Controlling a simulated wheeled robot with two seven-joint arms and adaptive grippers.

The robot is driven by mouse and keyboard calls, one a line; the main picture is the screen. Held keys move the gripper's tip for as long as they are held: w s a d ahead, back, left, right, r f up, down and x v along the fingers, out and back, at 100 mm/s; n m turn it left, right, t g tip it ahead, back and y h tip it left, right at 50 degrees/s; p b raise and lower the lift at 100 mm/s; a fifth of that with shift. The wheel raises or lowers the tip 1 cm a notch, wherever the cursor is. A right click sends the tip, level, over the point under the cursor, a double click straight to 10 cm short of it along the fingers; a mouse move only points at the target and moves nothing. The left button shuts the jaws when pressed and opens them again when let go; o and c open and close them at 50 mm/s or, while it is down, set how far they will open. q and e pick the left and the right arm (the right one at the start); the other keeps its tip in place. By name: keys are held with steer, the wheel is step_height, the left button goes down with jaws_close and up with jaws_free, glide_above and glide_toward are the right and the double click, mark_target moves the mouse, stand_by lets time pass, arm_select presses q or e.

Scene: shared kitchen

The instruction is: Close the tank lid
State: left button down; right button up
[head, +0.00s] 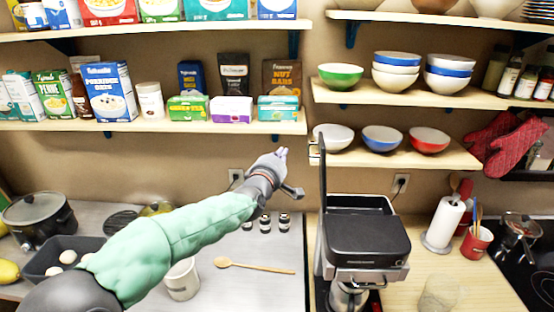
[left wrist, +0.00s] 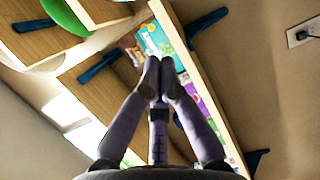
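The coffee machine (head: 366,235) stands on the counter right of centre. Its dark tank lid (head: 323,180) stands upright, raised open, seen nearly edge-on at the machine's left side. The lid and machine do not show in that view. My right gripper is not in view.
Shelves with boxes (head: 232,108) and bowls (head: 383,139) hang above the gripper. Below my left arm are small jars (head: 265,223), a wooden spoon (head: 254,267) and a white mug (head: 182,279). A paper-towel roll (head: 444,222) stands right of the machine.

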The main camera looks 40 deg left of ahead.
arm_select(q)
steer(key=w+d, duration=0.1)
steer(key=w+d+p, duration=0.2)
steer(key=shift+w+f, duration=0.25)
steer(key=shift+w, duration=0.1)
steer(key=shift+r+p, duration=0.1)
steer(key=shift+p, duration=0.25)
